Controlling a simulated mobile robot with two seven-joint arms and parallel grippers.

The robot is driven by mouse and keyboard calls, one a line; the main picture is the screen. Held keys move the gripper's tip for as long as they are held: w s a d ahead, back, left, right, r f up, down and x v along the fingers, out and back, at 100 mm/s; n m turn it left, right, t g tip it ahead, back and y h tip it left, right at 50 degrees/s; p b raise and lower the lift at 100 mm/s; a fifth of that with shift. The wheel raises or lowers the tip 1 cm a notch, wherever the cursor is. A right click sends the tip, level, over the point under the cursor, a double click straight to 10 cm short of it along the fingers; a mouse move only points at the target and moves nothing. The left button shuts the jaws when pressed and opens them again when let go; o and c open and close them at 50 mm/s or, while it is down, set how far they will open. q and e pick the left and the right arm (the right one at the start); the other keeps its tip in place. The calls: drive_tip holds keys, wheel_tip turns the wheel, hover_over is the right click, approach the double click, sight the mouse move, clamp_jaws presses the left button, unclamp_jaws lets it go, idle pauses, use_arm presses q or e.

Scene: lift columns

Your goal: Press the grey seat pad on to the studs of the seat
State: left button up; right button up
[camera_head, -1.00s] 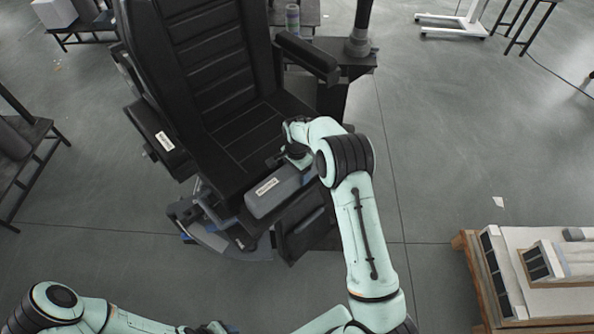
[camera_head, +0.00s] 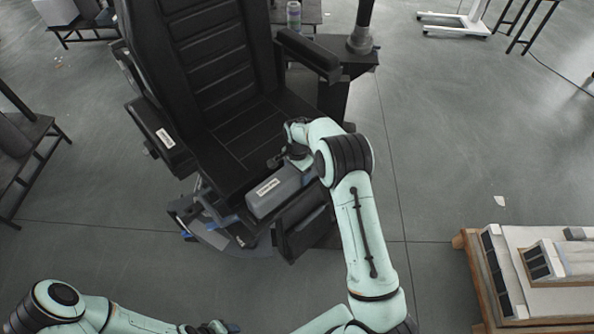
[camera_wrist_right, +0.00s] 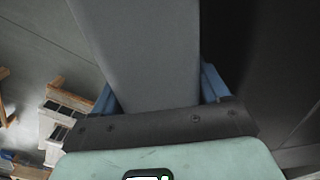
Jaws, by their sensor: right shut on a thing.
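The grey seat pad (camera_head: 272,193), a long block with a white label, lies along the front edge of the black seat (camera_head: 238,140). Its right end is at my right gripper (camera_head: 296,162), whose fingers are largely hidden by my wrist. In the right wrist view the grey pad (camera_wrist_right: 145,50) runs between the blue fingers of my right gripper (camera_wrist_right: 155,88), which is shut on it. The studs are not visible; I cannot tell whether the pad touches them. My left gripper (camera_head: 222,327) is at the bottom edge, partly cut off, far from the seat.
The chair has armrests left (camera_head: 162,137) and right (camera_head: 308,55). A dark post (camera_head: 360,35) stands behind the right armrest. A wooden pallet with boxes (camera_head: 530,270) is at lower right, and a dark bench (camera_head: 25,150) at far left. Floor between chair and pallet is clear.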

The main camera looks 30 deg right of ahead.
drive_tip(key=shift+f, duration=0.95)
idle(0.9)
drive_tip(key=shift+s+f, duration=0.15)
drive_tip(key=shift+f, duration=0.2)
idle(2.0)
drive_tip(key=o, duration=1.5)
drive_tip(key=shift+r, duration=0.4)
drive_tip(key=shift+w+r, duration=0.2)
drive_tip(key=shift+r, duration=0.6)
